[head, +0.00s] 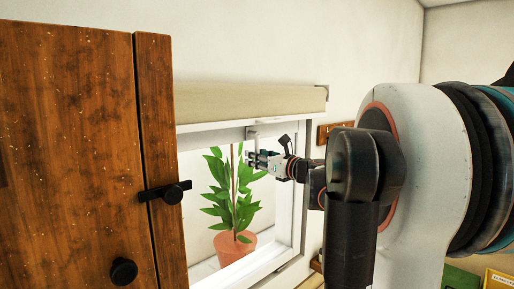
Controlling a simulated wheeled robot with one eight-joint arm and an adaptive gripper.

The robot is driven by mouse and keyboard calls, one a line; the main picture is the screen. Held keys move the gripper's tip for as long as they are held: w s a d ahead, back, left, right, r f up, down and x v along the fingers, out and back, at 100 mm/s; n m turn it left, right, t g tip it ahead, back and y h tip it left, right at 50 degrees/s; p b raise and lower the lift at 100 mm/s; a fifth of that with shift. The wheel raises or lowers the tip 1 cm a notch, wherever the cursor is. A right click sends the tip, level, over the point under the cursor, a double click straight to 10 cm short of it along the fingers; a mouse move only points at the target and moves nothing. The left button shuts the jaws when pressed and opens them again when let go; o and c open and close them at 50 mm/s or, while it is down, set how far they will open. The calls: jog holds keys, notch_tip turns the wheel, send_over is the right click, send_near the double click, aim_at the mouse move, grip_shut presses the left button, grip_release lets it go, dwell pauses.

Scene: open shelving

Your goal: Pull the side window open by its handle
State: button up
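The side window (285,215) is a white frame right of the wooden door, with a potted plant (236,247) showing through its opening. A small grey metal piece (252,133), which looks like the handle, hangs from the upper part of the frame. My gripper (252,160) reaches in from the right, in front of the plant's upper leaves and just below that grey piece. Its fingers point left. They are too small to tell whether they are open or shut, or whether they touch the handle.
A dark wooden door (70,150) fills the left side, with a black latch (166,192) and a round black knob (123,271). A beige roller blind (250,103) runs above the window. Yellow and green boxes (497,279) sit at the lower right.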

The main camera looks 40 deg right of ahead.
grip_shut()
jog(key=shift+s+f, duration=0.1)
jog(key=shift+s, duration=0.05)
jog(key=s+f+t+b, duration=0.1)
jog(key=s+b, duration=0.2)
jog(key=s, duration=0.5)
jog(key=shift+f+t, duration=0.2)
jog(key=shift+t, duration=0.2)
dwell(1.0)
jog(key=shift+s, duration=0.15)
jog(key=o, duration=0.8)
grip_release()
jog(key=shift+s, duration=0.25)
jog(key=shift+o, duration=0.2)
jog(key=shift+w, duration=0.15)
